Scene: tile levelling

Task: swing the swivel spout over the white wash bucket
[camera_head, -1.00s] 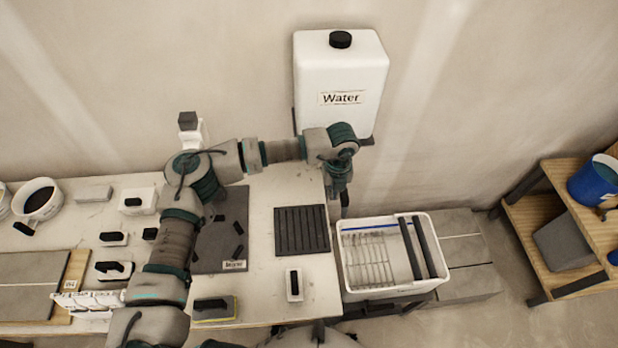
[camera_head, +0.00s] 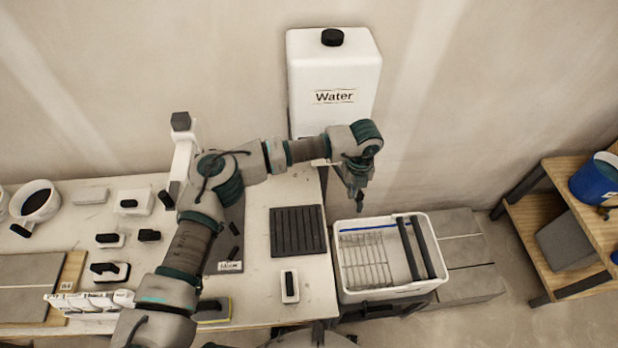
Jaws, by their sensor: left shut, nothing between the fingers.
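The white wash bucket (camera_head: 392,294) stands at the right end of the table, with a wire rack and two dark bars in it. The white water tank (camera_head: 333,75), labelled Water, stands against the wall behind. I cannot make out the swivel spout; my left arm covers the tank's lower front, where it may be hidden. My left gripper (camera_head: 358,204) points down, shut and empty, in front of the tank's lower right and above the bucket's back edge. My right gripper is not in view.
The white table (camera_head: 265,270) holds a dark ribbed mat (camera_head: 298,231), several small black-handled tools and a bowl (camera_head: 36,202). Grey slabs (camera_head: 463,245) lie right of the bucket. A wooden shelf (camera_head: 575,205) with a blue bucket (camera_head: 597,180) stands at far right.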

